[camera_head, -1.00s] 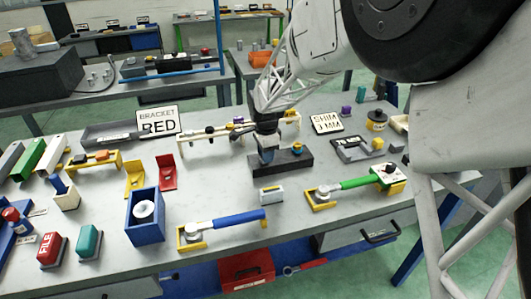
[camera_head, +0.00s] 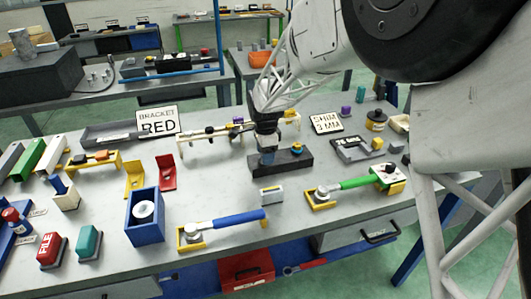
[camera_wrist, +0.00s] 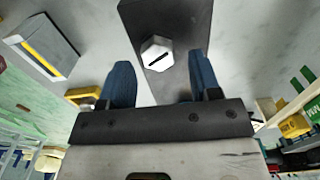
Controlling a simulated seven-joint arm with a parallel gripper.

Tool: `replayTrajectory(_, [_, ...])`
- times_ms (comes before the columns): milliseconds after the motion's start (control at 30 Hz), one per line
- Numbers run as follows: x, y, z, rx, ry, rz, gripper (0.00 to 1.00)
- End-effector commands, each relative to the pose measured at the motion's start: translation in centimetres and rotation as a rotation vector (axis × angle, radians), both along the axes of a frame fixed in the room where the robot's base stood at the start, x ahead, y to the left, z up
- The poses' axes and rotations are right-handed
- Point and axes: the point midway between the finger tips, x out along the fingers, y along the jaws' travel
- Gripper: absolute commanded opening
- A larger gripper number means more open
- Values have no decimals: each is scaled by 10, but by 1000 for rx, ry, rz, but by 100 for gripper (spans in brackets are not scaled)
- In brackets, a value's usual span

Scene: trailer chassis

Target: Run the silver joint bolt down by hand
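The silver joint bolt (camera_wrist: 157,54) has a hexagonal head with a dark slot and stands in a dark block (camera_wrist: 190,22) in the wrist view. In the head view the dark block (camera_head: 283,165) lies on the grey bench, and the silver bolt is hidden behind my gripper (camera_head: 267,158). In the wrist view my gripper (camera_wrist: 162,68) has its two blue fingers apart, one on each side of the bolt head, with a visible gap to both.
A green-handled tool (camera_head: 356,183) and a blue-handled tool (camera_head: 238,218) rest on yellow holders nearby. A yellow-footed rack (camera_head: 213,132) stands behind. A large black wheel (camera_head: 420,30) overhangs at upper right.

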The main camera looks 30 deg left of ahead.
Motion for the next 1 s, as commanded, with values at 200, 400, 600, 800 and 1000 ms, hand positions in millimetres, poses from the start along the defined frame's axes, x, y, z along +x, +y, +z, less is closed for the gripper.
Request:
replayTrajectory(200, [0,0,0,-1,1,0,57])
replayTrajectory(400, [0,0,10,-1,1,0,57])
replayTrajectory(600, [0,0,33,1,-1,0,57])
replayTrajectory(800, [0,0,58,1,-1,0,57])
replayTrajectory(1000, [0,0,75,1,-1,0,57])
